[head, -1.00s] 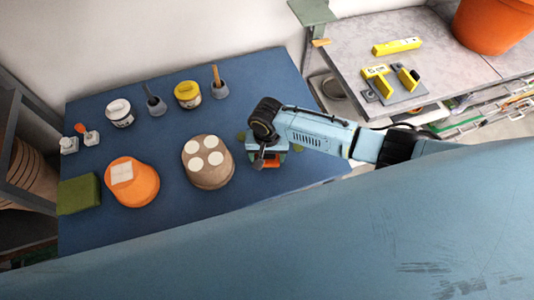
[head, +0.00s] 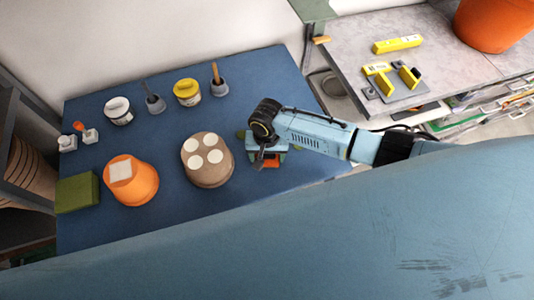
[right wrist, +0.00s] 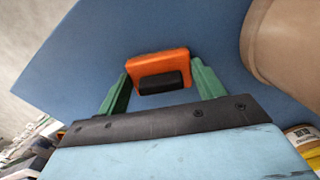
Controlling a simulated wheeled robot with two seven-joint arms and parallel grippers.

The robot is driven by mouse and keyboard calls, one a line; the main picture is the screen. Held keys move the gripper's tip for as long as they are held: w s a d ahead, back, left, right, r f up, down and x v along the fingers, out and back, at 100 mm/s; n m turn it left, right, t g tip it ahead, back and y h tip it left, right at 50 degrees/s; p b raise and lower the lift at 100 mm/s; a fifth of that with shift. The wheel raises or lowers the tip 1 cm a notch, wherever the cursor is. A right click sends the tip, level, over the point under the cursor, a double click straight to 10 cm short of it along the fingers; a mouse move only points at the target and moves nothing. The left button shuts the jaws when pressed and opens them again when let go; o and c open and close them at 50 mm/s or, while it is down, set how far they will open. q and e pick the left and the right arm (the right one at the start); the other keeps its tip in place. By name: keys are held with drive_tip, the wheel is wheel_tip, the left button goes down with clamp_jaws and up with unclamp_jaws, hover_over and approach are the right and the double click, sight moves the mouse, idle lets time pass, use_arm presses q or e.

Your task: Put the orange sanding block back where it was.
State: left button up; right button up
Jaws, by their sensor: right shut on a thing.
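The orange sanding block (right wrist: 158,64) has a black grip on its face and sits between the green fingers of my right gripper (right wrist: 160,84) in the right wrist view. The gripper is shut on it. In the head view my right gripper (head: 268,160) is over the right part of the blue table (head: 230,90), just right of the brown pot, with a bit of the orange block (head: 270,164) showing under it. I cannot tell whether the block touches the table. My left gripper is not in view.
A brown pot (head: 208,170) with white discs and an orange pot (head: 130,185) stand left of the gripper. A green block (head: 78,193), jars and brush holders stand farther left and back. A grey bench (head: 440,70) holds yellow tools (head: 397,44) at the right.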

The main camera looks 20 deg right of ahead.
drive_tip(key=o, duration=1)
wheel_tip(320, 180, up, 13)
drive_tip(key=shift+r+p, duration=0.2)
drive_tip(key=shift+p, duration=0.4)
